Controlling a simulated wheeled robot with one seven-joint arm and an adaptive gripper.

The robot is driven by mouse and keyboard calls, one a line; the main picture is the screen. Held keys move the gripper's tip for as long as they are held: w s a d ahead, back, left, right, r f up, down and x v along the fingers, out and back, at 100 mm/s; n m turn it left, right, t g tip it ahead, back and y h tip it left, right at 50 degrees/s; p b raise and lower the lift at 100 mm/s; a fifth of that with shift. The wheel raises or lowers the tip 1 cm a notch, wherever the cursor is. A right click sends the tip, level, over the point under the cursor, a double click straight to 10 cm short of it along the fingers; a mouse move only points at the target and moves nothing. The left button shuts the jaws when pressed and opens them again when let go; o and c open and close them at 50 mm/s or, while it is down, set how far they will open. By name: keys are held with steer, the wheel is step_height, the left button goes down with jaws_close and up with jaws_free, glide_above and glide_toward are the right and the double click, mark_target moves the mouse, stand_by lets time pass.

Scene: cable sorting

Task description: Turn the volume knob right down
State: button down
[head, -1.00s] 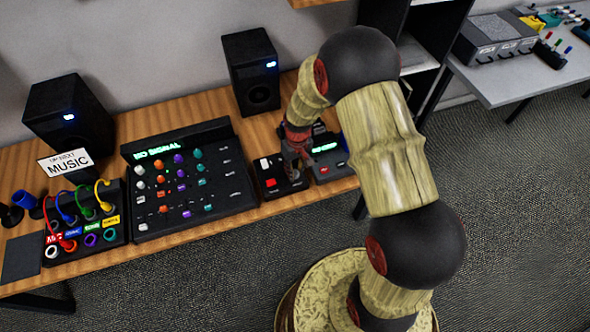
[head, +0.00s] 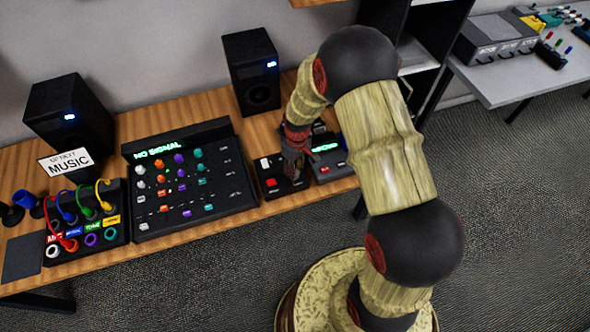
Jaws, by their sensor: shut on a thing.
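My gripper (head: 293,172) is down at the small black control box (head: 271,192) on the wooden desk, right of the mixer. It is shut on a knob there, which I take for the volume knob. The fingers hide the knob, so its pointer and setting cannot be read. A white button and a red button show on the box, left of my gripper.
A black mixer (head: 222,195) with coloured knobs and a green display stands left of the box. Another small device (head: 334,172) with a green display sits close on the right. Two speakers (head: 251,72) stand behind. A patch box (head: 121,228) with coloured cables is at the left.

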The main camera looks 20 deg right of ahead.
steer(key=c, duration=1.5)
jaws_free()
step_height(320, 180, up, 12)
steer(key=shift+d, duration=0.25)
steer(key=shift+w, duration=0.15)
